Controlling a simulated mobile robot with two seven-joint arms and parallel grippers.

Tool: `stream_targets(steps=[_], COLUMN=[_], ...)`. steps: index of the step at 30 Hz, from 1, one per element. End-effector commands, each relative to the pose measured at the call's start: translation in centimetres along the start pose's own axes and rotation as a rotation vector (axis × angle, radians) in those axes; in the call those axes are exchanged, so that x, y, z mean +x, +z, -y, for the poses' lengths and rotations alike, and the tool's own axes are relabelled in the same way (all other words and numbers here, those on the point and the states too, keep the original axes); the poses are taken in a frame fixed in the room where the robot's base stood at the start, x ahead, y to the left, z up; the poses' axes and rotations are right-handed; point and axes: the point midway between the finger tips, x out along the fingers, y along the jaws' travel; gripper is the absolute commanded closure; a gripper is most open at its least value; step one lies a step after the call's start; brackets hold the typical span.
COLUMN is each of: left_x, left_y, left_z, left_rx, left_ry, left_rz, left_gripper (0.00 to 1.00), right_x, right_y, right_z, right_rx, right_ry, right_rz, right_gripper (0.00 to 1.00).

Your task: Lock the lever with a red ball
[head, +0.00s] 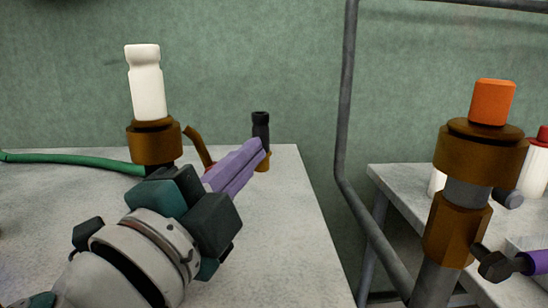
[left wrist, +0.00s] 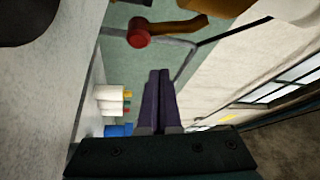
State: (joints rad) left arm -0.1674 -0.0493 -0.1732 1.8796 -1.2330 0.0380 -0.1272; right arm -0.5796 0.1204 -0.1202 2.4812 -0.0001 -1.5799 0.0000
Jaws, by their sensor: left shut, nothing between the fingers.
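The lever with a red ball shows best in the left wrist view: a brown arm (left wrist: 178,27) ends in a round red knob (left wrist: 138,38), ahead of and above the fingertips. My right gripper is not in view.
The white part (head: 146,85) stands on a brass collar (head: 154,143). A black-topped fitting (head: 261,130) stands behind the fingers. A green hose (head: 75,162) lies left. A grey pipe (head: 347,100) separates this table from another on the right, near an orange-capped brass post (head: 492,102).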

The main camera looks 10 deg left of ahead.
Motion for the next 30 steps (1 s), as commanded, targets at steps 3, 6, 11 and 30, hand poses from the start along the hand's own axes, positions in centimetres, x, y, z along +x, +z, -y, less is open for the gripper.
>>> stream_targets(steps=[3, 6, 11, 30], left_x=[-0.9, -1.2, -1.3, -1.9], left_y=[1.9, 2.7, 3.2, 4.1], left_z=[-0.4, -0.4, -0.2, 0.0], left_rx=[0.003, 0.003, 0.000, 0.223], left_ry=[0.005, 0.005, 0.003, 0.137], left_rz=[0.003, 0.002, 0.003, 0.001], left_gripper=[1.00, 1.00, 1.00, 1.00], right_x=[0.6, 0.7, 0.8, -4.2], right_y=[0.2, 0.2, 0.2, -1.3], right_z=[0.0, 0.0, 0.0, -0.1], right_rx=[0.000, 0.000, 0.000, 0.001], right_ry=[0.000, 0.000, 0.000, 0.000], right_rz=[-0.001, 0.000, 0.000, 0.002], right_gripper=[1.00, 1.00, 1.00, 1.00])
